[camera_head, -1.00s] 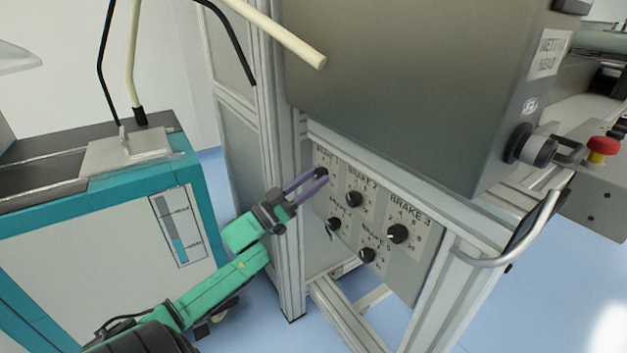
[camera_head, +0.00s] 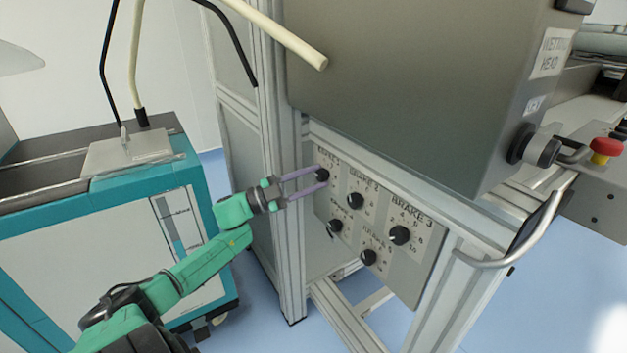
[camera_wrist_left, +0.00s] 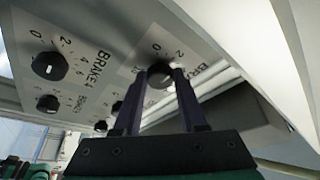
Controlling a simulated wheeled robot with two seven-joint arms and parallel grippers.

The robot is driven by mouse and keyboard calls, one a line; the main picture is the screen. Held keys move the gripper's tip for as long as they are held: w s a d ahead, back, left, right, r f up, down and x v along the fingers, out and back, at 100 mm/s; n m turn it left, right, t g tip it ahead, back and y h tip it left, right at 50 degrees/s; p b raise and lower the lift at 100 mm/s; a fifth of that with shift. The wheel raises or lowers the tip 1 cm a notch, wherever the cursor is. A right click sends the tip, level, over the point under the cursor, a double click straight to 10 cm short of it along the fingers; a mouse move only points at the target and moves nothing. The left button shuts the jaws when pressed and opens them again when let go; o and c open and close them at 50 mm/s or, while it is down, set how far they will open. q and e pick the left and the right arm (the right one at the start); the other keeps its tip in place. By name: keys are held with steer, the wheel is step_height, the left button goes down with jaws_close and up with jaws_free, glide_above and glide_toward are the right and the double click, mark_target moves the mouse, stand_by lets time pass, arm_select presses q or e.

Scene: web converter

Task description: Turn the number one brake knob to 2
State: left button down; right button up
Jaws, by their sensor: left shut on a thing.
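The number one brake knob (camera_head: 322,175) is a black round knob at the upper left of the grey brake panel (camera_head: 408,283). My left gripper (camera_head: 320,178) reaches it from the left, with its two purple fingers shut on the knob's sides. In the left wrist view the knob (camera_wrist_left: 160,74) sits between the fingertips of the left gripper (camera_wrist_left: 162,80). Marks 0 and 2 show beside it there, but I cannot read where its pointer stands. My right gripper is not in view.
Other black knobs surround it on the panel: brake 2 (camera_head: 355,200), brake 3 (camera_head: 399,235) and two lower ones (camera_head: 335,226). A big grey box (camera_head: 400,90) overhangs the panel. A teal cabinet (camera_head: 90,260) stands left. A curved metal handle (camera_head: 540,225) juts out at right.

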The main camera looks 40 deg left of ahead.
arm_select(q)
steer(key=shift+m+g, duration=0.3)
steer(key=shift+m, duration=0.4)
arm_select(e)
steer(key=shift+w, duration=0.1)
arm_select(q)
steer(key=shift+c, duration=2.3)
jaws_free()
steer(key=p+v, duration=0.1)
steer(key=v, duration=1.3)
steer(key=shift+s+a+p, duration=0.2)
steer(key=shift+p, duration=0.1)
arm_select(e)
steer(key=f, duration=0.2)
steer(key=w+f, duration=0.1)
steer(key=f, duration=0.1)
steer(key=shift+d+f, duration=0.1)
arm_select(q)
steer(key=shift+f, duration=0.15)
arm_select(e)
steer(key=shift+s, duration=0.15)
